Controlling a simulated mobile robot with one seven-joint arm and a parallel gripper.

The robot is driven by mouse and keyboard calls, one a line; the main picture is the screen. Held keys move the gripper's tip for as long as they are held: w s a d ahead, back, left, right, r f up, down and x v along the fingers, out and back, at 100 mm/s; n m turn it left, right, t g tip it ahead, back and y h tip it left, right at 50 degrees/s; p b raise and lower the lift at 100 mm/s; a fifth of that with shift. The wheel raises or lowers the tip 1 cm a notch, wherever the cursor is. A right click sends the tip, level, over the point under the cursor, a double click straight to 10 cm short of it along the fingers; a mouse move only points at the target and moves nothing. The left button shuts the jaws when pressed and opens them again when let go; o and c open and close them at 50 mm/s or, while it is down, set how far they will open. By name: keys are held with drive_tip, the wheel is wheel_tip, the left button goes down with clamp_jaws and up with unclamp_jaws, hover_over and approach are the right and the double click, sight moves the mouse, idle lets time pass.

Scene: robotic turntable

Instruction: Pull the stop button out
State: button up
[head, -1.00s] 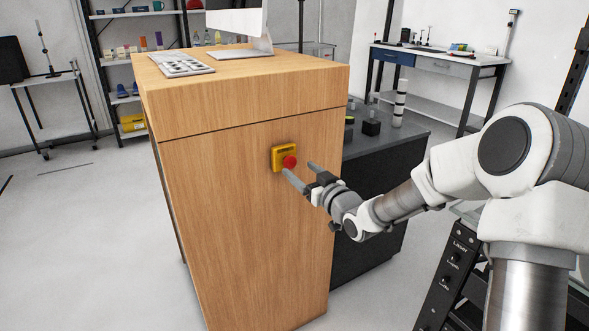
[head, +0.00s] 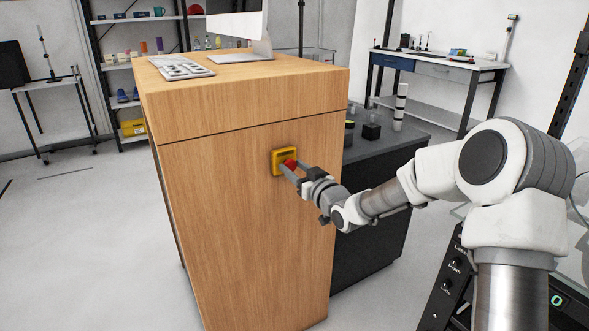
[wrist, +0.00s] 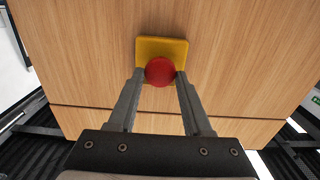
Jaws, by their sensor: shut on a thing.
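The red stop button (head: 290,164) sits on a yellow square housing (head: 279,155) on the side of the wooden cabinet (head: 240,230). In the wrist view the round red button (wrist: 160,70) covers the lower middle of the yellow housing (wrist: 160,46). My gripper (head: 293,172) is at the button. In the wrist view its two grey fingers (wrist: 160,76) lie on either side of the button and are shut on it. Whether the button is in or out cannot be told.
A keyboard (head: 181,67) and a monitor (head: 240,35) stand on the cabinet top. A dark grey bench (head: 385,165) adjoins the cabinet on the right. Open floor (head: 80,240) lies to the left.

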clamp_jaws()
idle(0.9)
